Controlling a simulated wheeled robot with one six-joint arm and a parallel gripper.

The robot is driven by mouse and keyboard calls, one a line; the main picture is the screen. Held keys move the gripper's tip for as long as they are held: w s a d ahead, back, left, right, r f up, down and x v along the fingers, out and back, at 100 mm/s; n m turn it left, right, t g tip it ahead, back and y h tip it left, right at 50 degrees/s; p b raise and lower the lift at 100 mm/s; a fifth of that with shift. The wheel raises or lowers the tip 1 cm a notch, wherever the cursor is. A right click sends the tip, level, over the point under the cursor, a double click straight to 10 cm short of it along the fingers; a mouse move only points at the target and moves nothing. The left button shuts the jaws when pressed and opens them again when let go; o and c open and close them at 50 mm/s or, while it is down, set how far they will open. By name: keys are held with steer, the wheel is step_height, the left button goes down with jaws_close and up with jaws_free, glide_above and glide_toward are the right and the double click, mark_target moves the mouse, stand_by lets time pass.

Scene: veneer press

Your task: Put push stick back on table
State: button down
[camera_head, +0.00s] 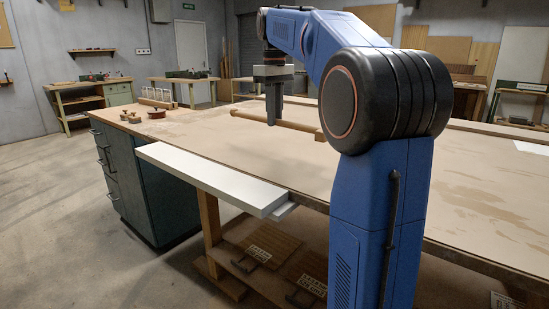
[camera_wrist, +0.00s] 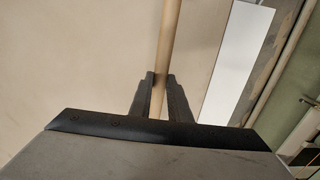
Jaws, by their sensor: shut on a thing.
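The push stick (camera_head: 255,118) is a long, thin, light-wood rod. My gripper (camera_head: 273,116) is shut on it over the big workbench table (camera_head: 210,137). In the head view the stick reaches out to both sides of the fingers, and my arm hides part of its right end. In the wrist view the stick (camera_wrist: 168,45) runs up from between the two dark fingers of my gripper (camera_wrist: 160,95). The bare tabletop (camera_wrist: 75,65) lies below it. I cannot tell whether the stick touches the tabletop or hangs just above it.
A long white board (camera_head: 210,178) lies along the table's front edge, and it also shows in the wrist view (camera_wrist: 238,60). Small wooden items and a round brown piece (camera_head: 156,114) stand at the far left corner. A blue-grey drawer cabinet (camera_head: 150,190) is underneath. The tabletop's middle is clear.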

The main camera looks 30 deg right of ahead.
mark_target(274, 157)
steer(key=shift+f, duration=4.95)
steer(key=shift+f, duration=0.1)
steer(key=c, duration=1.7)
jaws_free()
steer(key=shift+o, duration=0.2)
step_height(274, 157, up, 12)
steer(key=shift+r, duration=0.1)
